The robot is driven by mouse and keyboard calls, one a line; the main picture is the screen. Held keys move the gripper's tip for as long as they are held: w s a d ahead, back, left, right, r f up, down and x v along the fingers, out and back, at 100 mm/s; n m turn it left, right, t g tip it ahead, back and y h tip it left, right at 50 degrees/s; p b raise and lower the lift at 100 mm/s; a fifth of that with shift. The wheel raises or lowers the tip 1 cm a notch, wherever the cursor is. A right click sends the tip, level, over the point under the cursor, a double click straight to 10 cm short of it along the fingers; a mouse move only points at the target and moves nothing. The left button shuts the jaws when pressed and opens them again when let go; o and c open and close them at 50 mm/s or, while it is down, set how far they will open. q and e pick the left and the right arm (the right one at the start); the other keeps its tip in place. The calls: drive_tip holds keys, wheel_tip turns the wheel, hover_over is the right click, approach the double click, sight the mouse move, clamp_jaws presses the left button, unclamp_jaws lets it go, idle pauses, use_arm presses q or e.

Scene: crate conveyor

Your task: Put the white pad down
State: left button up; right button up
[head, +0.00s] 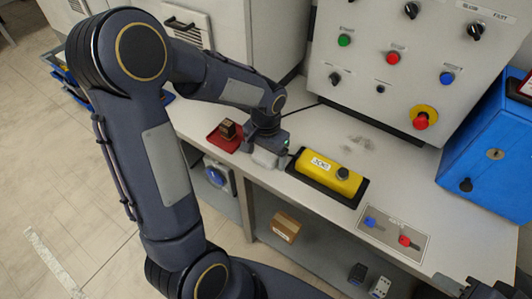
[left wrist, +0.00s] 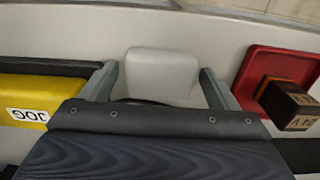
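The white pad (head: 264,157) is at the front part of the grey worktop, just below my left gripper (head: 268,148). In the left wrist view the pad (left wrist: 162,72) lies between the two spread fingers of my left gripper (left wrist: 159,80). A narrow gap shows at the pad's left side, and the right finger is very close to it. The pad looks flat on the worktop, though its underside is hidden. My right gripper (head: 484,289) shows only in part at the bottom right corner of the head view, and its fingers cannot be made out.
A red tray (head: 218,143) holding a small brown box (head: 227,129) is left of the pad. The yellow JOG pendant (head: 318,171) lies on a dark base to its right. A control panel (head: 415,60) and blue box (head: 490,150) stand behind. The worktop's front edge is close.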

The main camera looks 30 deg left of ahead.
sight(266, 154)
use_arm(q)
drive_tip(key=shift+r, duration=0.25)
wheel_tip(266, 154, up, 10)
drive_tip(key=r+p, duration=0.1)
drive_tip(key=p, duration=0.1)
drive_tip(key=s+d+r+n+t+h, duration=0.1)
drive_tip(key=s+d+t+h, duration=0.1)
drive_tip(key=s, duration=0.6)
drive_tip(key=s+d+r+n+t+h, duration=0.1)
drive_tip(key=s+d+r+t, duration=0.1)
drive_tip(key=s, duration=0.7)
drive_tip(key=shift+n+t+h, duration=0.3)
drive_tip(key=shift+t+h, duration=0.1)
drive_tip(key=shift+t, duration=0.4)
drive_tip(key=shift+d+r, duration=0.1)
wheel_tip(266, 154, up, 9)
drive_tip(key=p, duration=1)
drive_tip(key=shift+r, duration=0.2)
